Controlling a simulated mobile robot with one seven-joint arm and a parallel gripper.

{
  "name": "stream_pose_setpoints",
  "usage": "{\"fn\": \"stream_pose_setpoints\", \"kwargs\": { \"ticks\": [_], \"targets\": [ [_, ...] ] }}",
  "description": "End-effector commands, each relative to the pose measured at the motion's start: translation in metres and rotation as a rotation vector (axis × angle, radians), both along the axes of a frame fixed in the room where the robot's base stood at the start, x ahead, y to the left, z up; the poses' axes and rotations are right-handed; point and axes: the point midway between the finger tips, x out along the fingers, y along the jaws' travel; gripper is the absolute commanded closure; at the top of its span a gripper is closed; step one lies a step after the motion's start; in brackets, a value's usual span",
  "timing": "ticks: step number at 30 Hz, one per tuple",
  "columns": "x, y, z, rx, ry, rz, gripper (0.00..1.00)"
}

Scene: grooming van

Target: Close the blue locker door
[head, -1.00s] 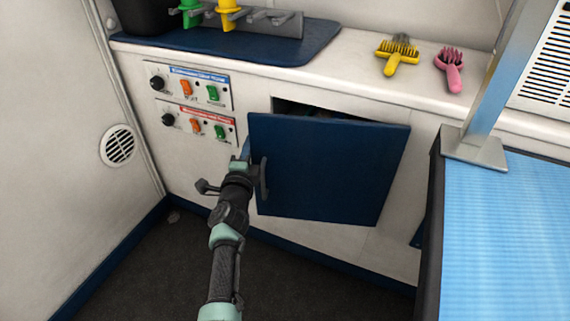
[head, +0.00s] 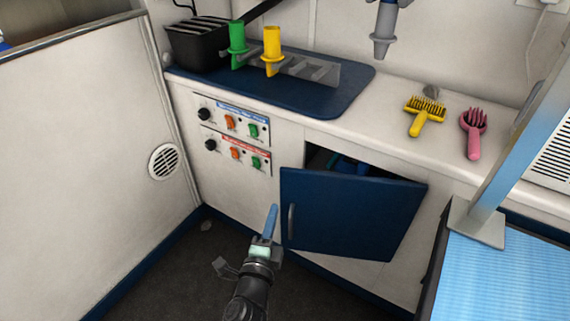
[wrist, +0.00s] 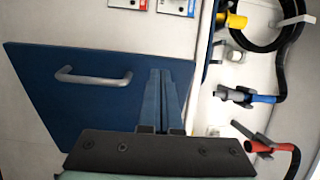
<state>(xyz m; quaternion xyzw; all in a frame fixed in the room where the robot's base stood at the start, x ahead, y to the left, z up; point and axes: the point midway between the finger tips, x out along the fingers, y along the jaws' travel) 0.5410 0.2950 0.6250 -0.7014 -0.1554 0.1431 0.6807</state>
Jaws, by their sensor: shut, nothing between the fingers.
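The blue locker door (head: 352,213) stands partly open in the head view, with a dark gap and some blue things showing behind its top edge. Its grey handle (head: 292,221) is on its left side. My gripper (head: 271,220) is shut and empty, a little left of the handle and apart from it in the picture. In the wrist view the door (wrist: 60,110) fills the left half, with its handle (wrist: 94,76) left of my shut fingers (wrist: 163,102). The fingers overlap the door's edge in that view; whether they touch it I cannot tell.
A counter (head: 405,150) with a yellow brush (head: 424,119) and a pink brush (head: 473,132) runs above the locker. Control panels (head: 230,135) are left of the door. A blue-topped table (head: 505,285) stands at right.

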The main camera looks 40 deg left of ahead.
Motion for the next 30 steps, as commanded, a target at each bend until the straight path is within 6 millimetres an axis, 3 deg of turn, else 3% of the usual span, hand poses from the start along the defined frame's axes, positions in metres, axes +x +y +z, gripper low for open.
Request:
{"fn": "stream_pose_setpoints", "kwargs": {
  "ticks": [1, 4, 9, 12, 17, 30],
  "targets": [
    [-0.014, -0.017, 0.02, 0.0, 0.005, 0.0, 1.0],
    [-0.038, -0.038, 0.037, 0.006, 0.013, 0.006, 1.0],
    [-0.063, -0.056, 0.056, 0.021, 0.022, 0.012, 1.0],
    [-0.067, -0.058, 0.059, 0.025, 0.024, 0.015, 1.0],
    [-0.056, -0.053, 0.058, 0.026, 0.022, 0.015, 1.0],
    [0.016, -0.02, 0.056, 0.026, 0.021, 0.014, 1.0]
  ]
}}
